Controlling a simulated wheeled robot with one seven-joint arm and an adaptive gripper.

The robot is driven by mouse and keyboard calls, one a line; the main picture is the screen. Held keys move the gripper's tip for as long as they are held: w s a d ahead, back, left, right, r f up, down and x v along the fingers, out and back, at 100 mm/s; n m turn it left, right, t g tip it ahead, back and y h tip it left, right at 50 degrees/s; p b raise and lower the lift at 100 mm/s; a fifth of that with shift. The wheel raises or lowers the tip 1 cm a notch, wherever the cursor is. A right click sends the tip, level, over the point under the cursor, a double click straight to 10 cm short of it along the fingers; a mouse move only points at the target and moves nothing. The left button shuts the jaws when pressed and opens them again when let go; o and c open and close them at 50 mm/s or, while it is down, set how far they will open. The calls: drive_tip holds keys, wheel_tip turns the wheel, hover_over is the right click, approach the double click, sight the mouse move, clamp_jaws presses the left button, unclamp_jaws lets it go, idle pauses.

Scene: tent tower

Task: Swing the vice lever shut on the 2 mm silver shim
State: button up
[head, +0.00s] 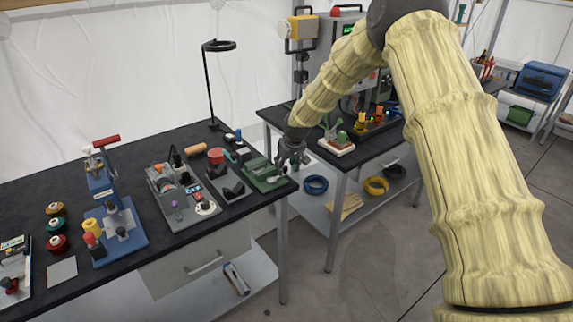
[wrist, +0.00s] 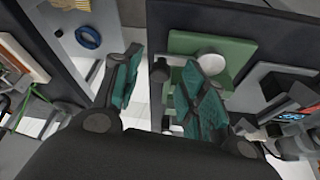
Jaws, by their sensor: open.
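The green vice (head: 268,178) sits near the front right corner of the left black bench. It shows in the wrist view as a green block (wrist: 190,42) with a pale round silver piece on it; I cannot tell whether that is the shim. A small grey knob (wrist: 160,72) shows at its edge, possibly the lever's end. My gripper (head: 291,160) is at the bench corner, above and right of the vice. In the wrist view my gripper (wrist: 160,92) is open and empty, its right finger overlapping the vice. Contact with the lever cannot be told.
Left of the vice are a dark V-block fixture (head: 229,188) and a grey machine (head: 180,195). A blue press (head: 112,215) stands farther left. A gap separates this bench from a second bench (head: 350,160), which carries a white-based fixture (head: 336,146).

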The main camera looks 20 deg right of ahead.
drive_tip(key=shift+w+f, duration=0.1)
clamp_jaws()
